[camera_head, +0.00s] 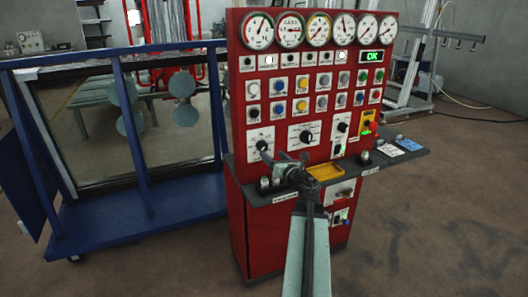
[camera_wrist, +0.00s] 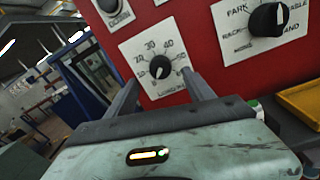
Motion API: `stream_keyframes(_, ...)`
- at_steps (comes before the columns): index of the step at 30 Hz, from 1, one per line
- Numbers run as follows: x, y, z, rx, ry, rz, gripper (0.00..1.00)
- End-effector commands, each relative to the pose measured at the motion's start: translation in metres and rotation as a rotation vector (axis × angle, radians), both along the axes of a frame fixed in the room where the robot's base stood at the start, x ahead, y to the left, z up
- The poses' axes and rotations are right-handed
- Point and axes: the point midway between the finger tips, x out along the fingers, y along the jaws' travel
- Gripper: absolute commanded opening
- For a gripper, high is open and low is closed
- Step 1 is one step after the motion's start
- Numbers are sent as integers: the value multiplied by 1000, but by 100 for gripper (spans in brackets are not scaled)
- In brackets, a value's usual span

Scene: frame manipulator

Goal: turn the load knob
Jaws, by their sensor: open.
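The load knob seems to be the round black knob (camera_wrist: 160,66) on a white plate with a numbered scale, in the middle of the wrist view; the word under it is hard to read. In the head view this knob (camera_head: 262,146) is at the lower left of the red panel. My gripper (camera_head: 288,162) is in front of the panel's lower left, just below and right of the knob. In the wrist view my gripper (camera_wrist: 160,80) is open, its two fingers pointing at the panel on either side of the knob's lower part. I see no clear contact with the knob.
A larger selector knob (camera_head: 306,136) is to the right on the red panel (camera_head: 240,200). Below, a dark shelf (camera_head: 408,155) carries a yellow tray (camera_head: 325,172) and small controls. A red emergency button (camera_head: 367,124) is farther right. A blue frame (camera_head: 140,200) stands left.

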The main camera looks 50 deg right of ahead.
Motion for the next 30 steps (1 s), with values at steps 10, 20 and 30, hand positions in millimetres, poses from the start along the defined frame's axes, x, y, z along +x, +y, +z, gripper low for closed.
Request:
stream_keyframes(10, 59, -22, 0, 2, -2, 2, 62)
stream_keyframes(20, 65, -22, 0, 2, -2, 1, 54)
stream_keyframes(30, 67, -17, 0, 6, -4, 6, 0)
